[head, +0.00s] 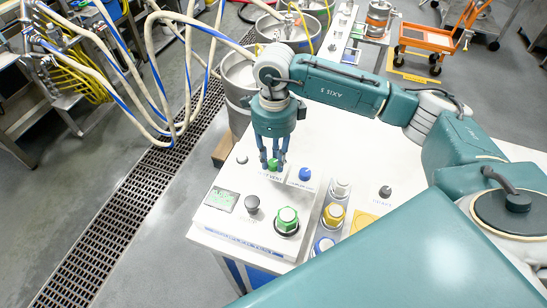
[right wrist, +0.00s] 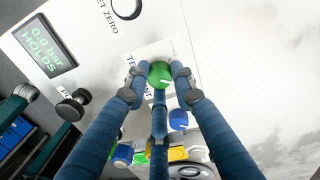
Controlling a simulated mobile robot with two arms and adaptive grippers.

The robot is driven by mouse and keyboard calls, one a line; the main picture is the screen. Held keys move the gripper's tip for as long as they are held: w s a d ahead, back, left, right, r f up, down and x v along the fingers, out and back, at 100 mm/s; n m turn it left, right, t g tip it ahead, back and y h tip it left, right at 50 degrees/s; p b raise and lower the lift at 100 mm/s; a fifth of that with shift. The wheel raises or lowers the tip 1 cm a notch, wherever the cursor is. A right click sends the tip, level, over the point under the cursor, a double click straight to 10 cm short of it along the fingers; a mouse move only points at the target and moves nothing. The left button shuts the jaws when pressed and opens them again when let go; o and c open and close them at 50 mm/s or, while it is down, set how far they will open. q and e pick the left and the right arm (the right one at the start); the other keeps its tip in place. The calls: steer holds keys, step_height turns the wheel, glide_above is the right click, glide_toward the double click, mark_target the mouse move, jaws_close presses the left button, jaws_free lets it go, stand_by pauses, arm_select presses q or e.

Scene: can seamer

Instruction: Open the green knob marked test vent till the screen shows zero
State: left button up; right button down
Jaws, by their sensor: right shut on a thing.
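The small green knob (head: 273,164) stands on the white panel, with a partly hidden label beside it that seems to read TEST VENT. My right gripper (head: 273,160) points down over it. In the right wrist view the fingers of the right gripper (right wrist: 160,78) are closed around the green knob (right wrist: 160,73), which has a white mark on its top. The screen (head: 222,199) is at the panel's left; in the right wrist view the screen (right wrist: 45,45) reads "0.0 bar HOLDS". My left gripper is not in view.
Close by are a blue knob (head: 305,174), a black knob (head: 252,204), a large green knob (head: 287,219) and a yellow knob (head: 333,215). A metal keg (head: 238,80) stands behind the panel. Hoses (head: 155,60) hang at the left; an orange cart (head: 430,40) is far right.

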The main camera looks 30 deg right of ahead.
mark_target(274, 160)
steer(key=shift+r, duration=0.1)
steer(key=c, duration=1.4)
jaws_free()
steer(key=shift+c, duration=0.2)
step_height(274, 160, up, 12)
steer(key=shift+w+d, duration=0.2)
steer(key=shift+w, duration=0.1)
